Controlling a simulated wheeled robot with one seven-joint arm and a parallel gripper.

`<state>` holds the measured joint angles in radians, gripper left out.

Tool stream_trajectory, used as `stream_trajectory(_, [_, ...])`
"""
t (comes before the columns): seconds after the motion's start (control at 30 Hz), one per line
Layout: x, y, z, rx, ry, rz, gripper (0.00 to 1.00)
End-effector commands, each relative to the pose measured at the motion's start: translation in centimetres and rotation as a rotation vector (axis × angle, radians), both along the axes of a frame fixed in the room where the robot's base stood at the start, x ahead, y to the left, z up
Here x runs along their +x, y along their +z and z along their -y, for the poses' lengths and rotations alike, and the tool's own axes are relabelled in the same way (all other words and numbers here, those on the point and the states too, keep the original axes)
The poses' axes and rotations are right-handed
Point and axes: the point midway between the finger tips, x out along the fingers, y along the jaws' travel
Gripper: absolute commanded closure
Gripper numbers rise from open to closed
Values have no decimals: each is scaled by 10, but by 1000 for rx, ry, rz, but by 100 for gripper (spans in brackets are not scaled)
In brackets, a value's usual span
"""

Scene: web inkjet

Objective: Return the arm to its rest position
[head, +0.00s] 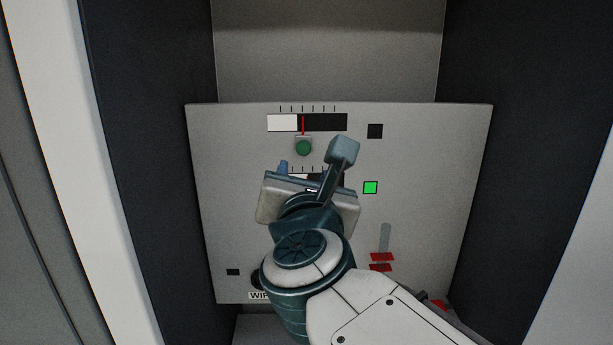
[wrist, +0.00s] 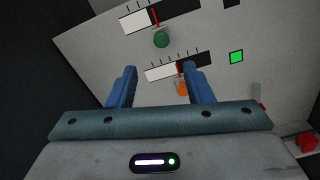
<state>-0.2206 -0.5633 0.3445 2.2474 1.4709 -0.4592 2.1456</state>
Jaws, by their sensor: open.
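My gripper (wrist: 158,88) is open and empty in the wrist view, with its two blue fingers apart, pointing at the grey control panel (wrist: 90,50). In the head view my arm reaches up from the lower right in front of the panel (head: 225,200), and the gripper's body covers the panel's lower gauge. An orange knob (wrist: 182,88) shows beside the right finger, below the lower gauge (wrist: 165,72). I cannot tell whether the finger touches it. A green knob (head: 303,148) sits under the upper gauge (head: 322,122).
A lit green square (head: 370,188) and a dark square (head: 375,131) are right of the gauges. A slot with red marks (head: 381,257) is at lower right. Dark side walls (head: 150,150) flank the panel. A partly hidden label (head: 258,295) is at lower left.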

Motion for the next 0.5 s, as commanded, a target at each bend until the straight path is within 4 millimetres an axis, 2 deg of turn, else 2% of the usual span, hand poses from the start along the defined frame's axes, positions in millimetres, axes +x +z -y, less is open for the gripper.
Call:
stream_trajectory(0.07, [2,-2,0,-36,9,-1,54])
stream_trajectory(0.17, [7,-8,-2,-182,51,-2,54])
stream_trajectory(0.27, [14,-23,-5,-451,132,-6,54])
stream_trajectory(0.37, [19,-48,-7,-783,243,-11,54])
stream_trajectory(0.5, [19,-92,-1,-1240,430,-17,54])
